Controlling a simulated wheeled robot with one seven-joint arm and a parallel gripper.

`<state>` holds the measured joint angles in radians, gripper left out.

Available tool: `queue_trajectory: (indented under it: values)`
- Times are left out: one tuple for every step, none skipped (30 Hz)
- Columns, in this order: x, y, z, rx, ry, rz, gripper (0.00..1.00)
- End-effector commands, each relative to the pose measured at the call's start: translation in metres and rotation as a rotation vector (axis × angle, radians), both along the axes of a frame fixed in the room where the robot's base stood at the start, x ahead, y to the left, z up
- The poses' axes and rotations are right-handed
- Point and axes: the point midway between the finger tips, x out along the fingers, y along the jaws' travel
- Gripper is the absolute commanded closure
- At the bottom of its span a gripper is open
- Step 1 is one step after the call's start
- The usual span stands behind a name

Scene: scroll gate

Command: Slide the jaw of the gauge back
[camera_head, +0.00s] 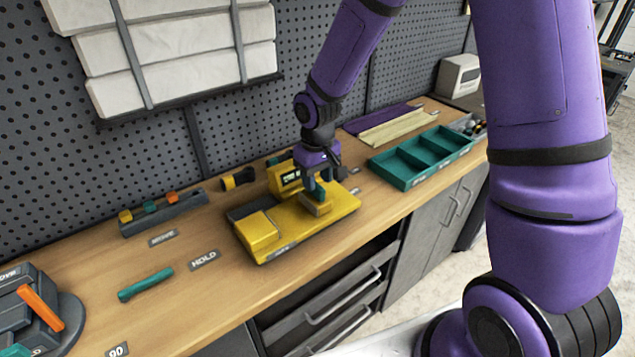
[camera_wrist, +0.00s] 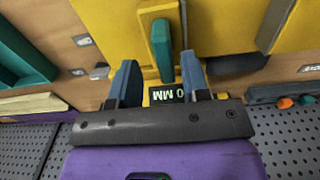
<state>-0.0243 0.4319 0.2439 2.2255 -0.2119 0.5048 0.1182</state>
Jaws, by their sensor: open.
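The yellow gauge (camera_head: 290,228) lies on the wooden bench, with a raised fixed block (camera_head: 262,230) at its left end. Its small sliding jaw (camera_head: 317,208) shows below my gripper (camera_head: 320,184). In the wrist view the jaw carries an upright teal tab (camera_wrist: 161,48). A dark display (camera_wrist: 167,94) on the gauge shows "0 MM", upside down. My gripper (camera_wrist: 158,60) is open, pointing down over the gauge. Its two blue-grey fingers stand on either side of the tab's near end, with gaps on both sides. Contact is not visible.
A teal compartment tray (camera_head: 421,158) stands to the right. A grey holder (camera_head: 165,213) with coloured pieces and a teal bar (camera_head: 145,284) lie to the left. A grey vise-like fixture (camera_head: 38,310) is at far left. A pegboard (camera_head: 160,155) closes the back.

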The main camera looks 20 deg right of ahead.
Motion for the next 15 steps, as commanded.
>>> queue_trajectory:
  values:
    - [0.001, 0.000, 0.010, 0.000, -0.004, -0.001, 0.57]
    - [0.001, 0.000, 0.015, 0.001, -0.005, -0.002, 0.57]
    - [0.001, 0.000, 0.024, 0.000, -0.005, -0.002, 0.57]
    - [0.001, -0.001, 0.030, 0.000, -0.006, -0.002, 0.57]
    - [0.001, -0.001, 0.035, 0.001, -0.005, -0.002, 0.57]
    - [0.001, -0.001, 0.043, 0.001, -0.007, -0.003, 0.57]
    - [0.001, -0.001, 0.049, 0.000, -0.005, -0.003, 0.57]
    - [0.001, -0.001, 0.054, 0.000, -0.006, -0.003, 0.57]
    - [0.001, -0.001, 0.061, 0.001, -0.005, -0.002, 0.57]
    - [0.001, -0.001, 0.065, 0.000, -0.004, -0.002, 0.57]
    - [0.001, -0.001, 0.069, 0.000, -0.004, -0.002, 0.57]
    - [0.001, -0.001, 0.074, 0.000, -0.004, -0.002, 0.57]
    - [0.001, -0.001, 0.078, 0.000, -0.004, -0.002, 0.57]
    - [0.001, -0.001, 0.080, 0.000, -0.004, -0.002, 0.57]
    - [0.001, -0.001, 0.084, 0.000, -0.003, -0.002, 0.57]
